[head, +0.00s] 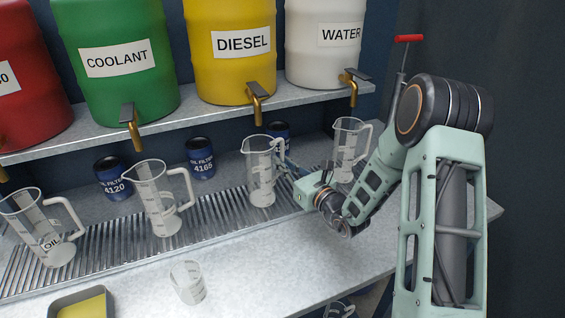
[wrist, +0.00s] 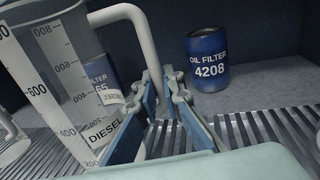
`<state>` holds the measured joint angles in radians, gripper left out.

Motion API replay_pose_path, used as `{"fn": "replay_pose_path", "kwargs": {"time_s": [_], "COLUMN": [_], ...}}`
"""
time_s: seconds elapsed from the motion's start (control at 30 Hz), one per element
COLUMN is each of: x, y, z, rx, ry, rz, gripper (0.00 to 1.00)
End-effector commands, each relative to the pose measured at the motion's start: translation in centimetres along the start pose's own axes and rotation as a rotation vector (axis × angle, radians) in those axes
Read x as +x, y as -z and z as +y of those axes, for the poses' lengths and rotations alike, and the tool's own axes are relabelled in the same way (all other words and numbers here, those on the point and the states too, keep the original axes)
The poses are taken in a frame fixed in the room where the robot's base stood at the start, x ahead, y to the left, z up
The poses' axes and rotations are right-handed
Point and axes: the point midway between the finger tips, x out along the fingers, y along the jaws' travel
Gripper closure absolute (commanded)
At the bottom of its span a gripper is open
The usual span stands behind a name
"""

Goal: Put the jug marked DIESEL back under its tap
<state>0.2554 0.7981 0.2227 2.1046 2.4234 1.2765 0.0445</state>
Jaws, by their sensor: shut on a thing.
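The clear jug marked DIESEL (head: 261,178) is upright over the slatted grate, below the brass tap (head: 255,97) of the yellow DIESEL drum (head: 236,60). I cannot tell whether its base touches the grate. In the wrist view the jug (wrist: 62,95) fills the left side, with its DIESEL label facing me. My gripper (head: 284,160) comes in from the right and is shut on the jug's handle. In the wrist view the blue-padded fingers (wrist: 162,92) close around the white handle (wrist: 148,45); its lower part is hidden behind them.
Other jugs stand on the grate (head: 105,230): OIL (head: 45,228), one below coolant (head: 163,200), one below water (head: 347,150). Oil filter cans (head: 201,158) stand behind, including 4208 (wrist: 208,60). A small beaker (head: 188,283) and yellow-filled tray (head: 60,301) sit in front.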

Motion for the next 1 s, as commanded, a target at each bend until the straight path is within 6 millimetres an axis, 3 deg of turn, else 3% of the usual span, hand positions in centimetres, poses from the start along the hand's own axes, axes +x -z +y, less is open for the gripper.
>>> {"fn": "replay_pose_path", "kwargs": {"time_s": [0.3,0.33,0.5,0.87,1.0], "x": [0.0,0.0,0.0,-0.1,-2.6], "y": [0.4,0.3,0.3,-0.3,0.1], "z": [0.0,0.0,0.0,0.0,-0.1], "rx": [0.0,-0.001,0.0,-0.001,0.001], "ry": [0.0,0.0,0.0,0.0,0.003], "rz": [-0.001,0.0,0.0,0.0,0.002], "gripper": [1.0,0.9,0.75,0.75,0.75]}}
